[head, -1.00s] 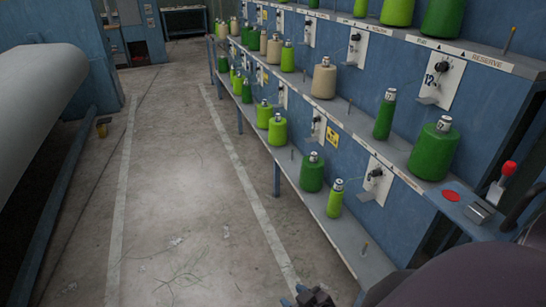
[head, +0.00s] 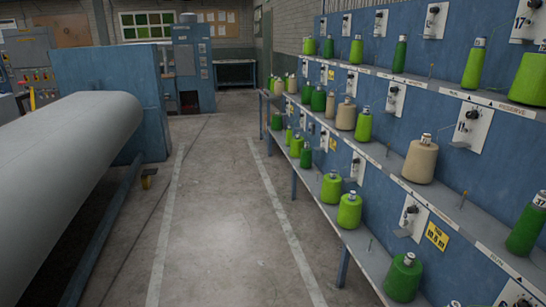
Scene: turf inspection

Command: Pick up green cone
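Several green yarn cones stand on a blue creel rack along the right side. On the lower shelf are a light green cone (head: 349,210), another light green cone (head: 331,187) and a dark green cone (head: 404,277) nearer me. On the middle shelf are a light green cone (head: 364,125) and a dark green cone (head: 527,225) at the right edge. The upper shelf holds a tall light green cone (head: 474,63) and a wide one (head: 529,77), cut by the frame. Neither gripper is in view.
Beige cones (head: 420,160) stand among the green ones. The rack's lower shelf edge (head: 325,212) borders a clear aisle (head: 225,220) with pale floor lines. A large grey roll (head: 70,150) lies along the left. A blue cabinet (head: 190,65) stands at the back.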

